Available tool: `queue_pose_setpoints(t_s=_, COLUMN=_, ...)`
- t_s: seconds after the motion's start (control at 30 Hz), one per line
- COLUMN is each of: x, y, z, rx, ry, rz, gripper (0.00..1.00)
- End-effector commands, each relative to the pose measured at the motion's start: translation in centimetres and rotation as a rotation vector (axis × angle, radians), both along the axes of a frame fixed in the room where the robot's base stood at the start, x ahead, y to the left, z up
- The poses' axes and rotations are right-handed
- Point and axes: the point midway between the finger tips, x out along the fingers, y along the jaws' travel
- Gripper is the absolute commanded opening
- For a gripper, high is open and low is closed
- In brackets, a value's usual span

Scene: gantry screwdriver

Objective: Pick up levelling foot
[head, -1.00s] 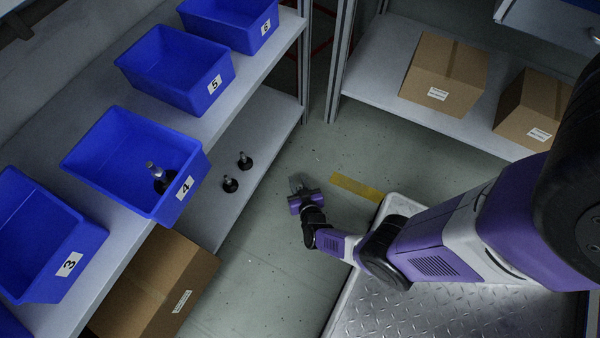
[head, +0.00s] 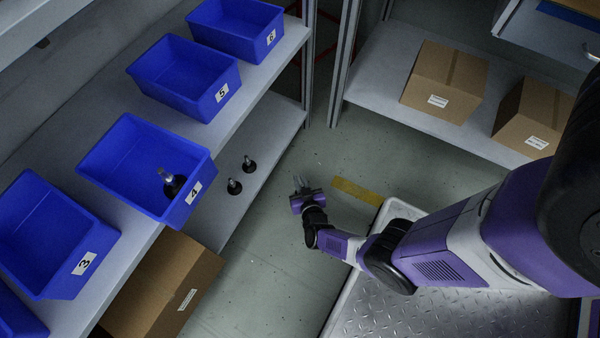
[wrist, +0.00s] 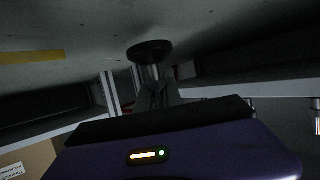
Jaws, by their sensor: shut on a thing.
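My gripper (head: 302,186) hangs over the open floor between the shelf rack and my base. In the wrist view my gripper (wrist: 157,96) is shut on the stem of a levelling foot (wrist: 150,52), whose dark round pad sticks out beyond the fingertips. The held foot is hard to make out in the head view. Two more levelling feet, one nearer (head: 234,187) and one farther (head: 249,164), stand upright on the lower shelf, left of my gripper. Another levelling foot (head: 173,183) is in blue bin 4 (head: 128,132).
Blue bins 3 (head: 88,262), 5 (head: 222,92) and 6 (head: 270,40) stand on the upper shelf. A cardboard box (head: 170,290) is below it. Two boxes sit on the back shelf (head: 385,95). Clear floor (head: 255,265) lies between rack and base.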

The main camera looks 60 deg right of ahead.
Motion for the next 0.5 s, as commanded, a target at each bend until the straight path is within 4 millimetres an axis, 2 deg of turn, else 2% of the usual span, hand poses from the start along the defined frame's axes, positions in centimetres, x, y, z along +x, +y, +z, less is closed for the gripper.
queue_pose_setpoints(t_s=0.03, x=-0.1, y=0.0, z=1.6, rx=-0.001, ry=-0.001, rz=0.000, gripper=0.00)
queue_pose_setpoints(t_s=0.5, x=0.0, y=0.0, z=11.0, rx=-0.001, ry=-0.001, rz=0.000, gripper=0.00)
